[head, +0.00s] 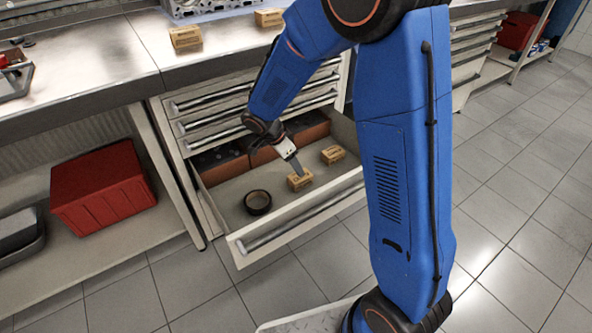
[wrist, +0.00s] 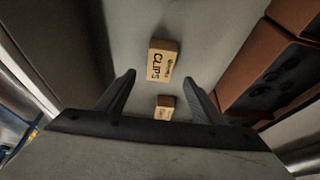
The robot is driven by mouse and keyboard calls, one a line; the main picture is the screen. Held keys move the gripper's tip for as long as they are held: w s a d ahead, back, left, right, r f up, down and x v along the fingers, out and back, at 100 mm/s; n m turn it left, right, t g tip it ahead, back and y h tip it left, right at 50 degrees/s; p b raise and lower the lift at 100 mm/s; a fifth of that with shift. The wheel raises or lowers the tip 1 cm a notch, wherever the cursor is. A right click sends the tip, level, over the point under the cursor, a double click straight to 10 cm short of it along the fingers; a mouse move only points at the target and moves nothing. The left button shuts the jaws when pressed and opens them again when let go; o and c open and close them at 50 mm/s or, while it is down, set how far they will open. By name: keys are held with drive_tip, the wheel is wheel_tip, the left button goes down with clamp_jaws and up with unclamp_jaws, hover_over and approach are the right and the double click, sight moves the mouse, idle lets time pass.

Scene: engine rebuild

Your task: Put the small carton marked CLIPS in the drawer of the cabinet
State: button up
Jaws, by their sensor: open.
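In the wrist view, the small carton marked CLIPS (wrist: 163,60) shows just beyond my open fingertips, with nothing between them and it apart from them. In the head view, it appears to be the tan carton (head: 300,181) inside the open drawer (head: 227,193), right by my fingertips. My gripper (head: 297,165) is low over the drawer and points down into it. Its two fingers also show apart in the wrist view (wrist: 164,92). The drawer belongs to the grey cabinet (head: 172,135) under the bench and is pulled well out.
A second tan carton (head: 333,154) and a black ring-shaped roll (head: 257,202) are in the drawer. Red-brown boxes (wrist: 272,75) line its back. More cartons (head: 185,37) stand on the bench. A red box (head: 103,187) sits on the lower shelf to the left.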

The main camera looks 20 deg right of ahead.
drive_tip(key=s+d+r+n+y, duration=0.1)
drive_tip(key=s+d+r+n, duration=0.25)
drive_tip(key=s+r, duration=0.4)
drive_tip(key=s+d+r+n+y, duration=0.1)
drive_tip(key=s+d+r+n, duration=0.1)
drive_tip(key=s+d+r, duration=0.5)
drive_tip(key=s+r+n+t+y, duration=0.1)
drive_tip(key=s+r+n, duration=0.2)
drive_tip(key=s, duration=0.6)
drive_tip(key=s+r+n+t+y, duration=0.1)
drive_tip(key=s+r+n+t, duration=0.1)
drive_tip(key=s+r+n, duration=0.2)
drive_tip(key=s+n, duration=0.2)
drive_tip(key=s, duration=0.2)
drive_tip(key=shift+s+a+r, duration=0.15)
drive_tip(key=shift+s+a, duration=0.2)
drive_tip(key=shift+s, duration=0.05)
drive_tip(key=shift+c, duration=0.3)
